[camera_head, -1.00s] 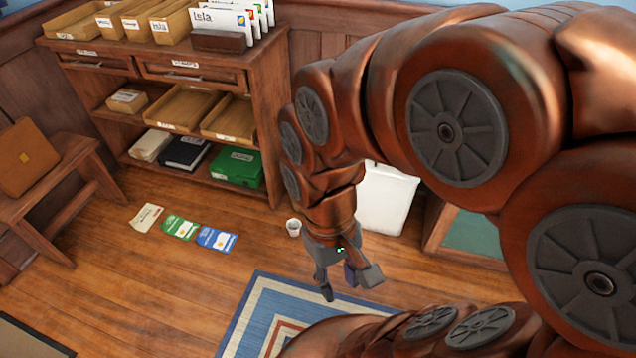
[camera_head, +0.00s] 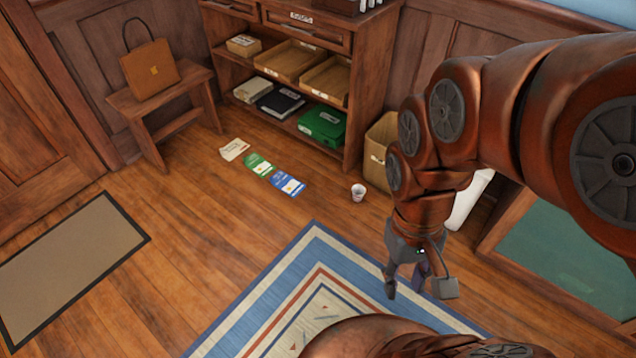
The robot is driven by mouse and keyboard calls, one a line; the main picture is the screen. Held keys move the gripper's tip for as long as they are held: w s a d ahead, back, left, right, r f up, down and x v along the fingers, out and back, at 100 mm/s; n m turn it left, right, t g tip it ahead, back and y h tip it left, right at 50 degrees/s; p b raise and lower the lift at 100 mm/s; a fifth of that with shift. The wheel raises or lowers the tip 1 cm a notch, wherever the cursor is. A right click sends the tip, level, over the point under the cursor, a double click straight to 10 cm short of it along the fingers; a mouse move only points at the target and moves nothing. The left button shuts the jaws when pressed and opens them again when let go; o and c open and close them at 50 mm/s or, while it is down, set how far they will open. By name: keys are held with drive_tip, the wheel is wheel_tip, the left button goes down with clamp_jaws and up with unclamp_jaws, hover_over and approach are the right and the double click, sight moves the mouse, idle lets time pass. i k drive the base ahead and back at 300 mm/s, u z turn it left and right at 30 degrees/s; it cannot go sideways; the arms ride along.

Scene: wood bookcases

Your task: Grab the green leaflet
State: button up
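The green leaflet (camera_head: 257,164) lies flat on the wood floor in front of the bookcase. It is the middle one of a row, between a cream leaflet (camera_head: 234,149) on its left and a blue leaflet (camera_head: 287,183) on its right. My gripper (camera_head: 418,290) hangs above the floor and rug area, to the right of and nearer than the leaflets, well apart from them. Its fingers are spread with nothing visible between them.
The bookcase (camera_head: 365,45) stands behind the leaflets, with a green box (camera_head: 322,124) on its low shelf. A bench (camera_head: 165,105) with a bag is at left. Floor before the leaflets is clear.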

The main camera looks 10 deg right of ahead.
sight(260, 165)
drive_tip(key=u, duration=0.15)
drive_tip(key=i, duration=1.1)
drive_tip(key=z, duration=0.3)
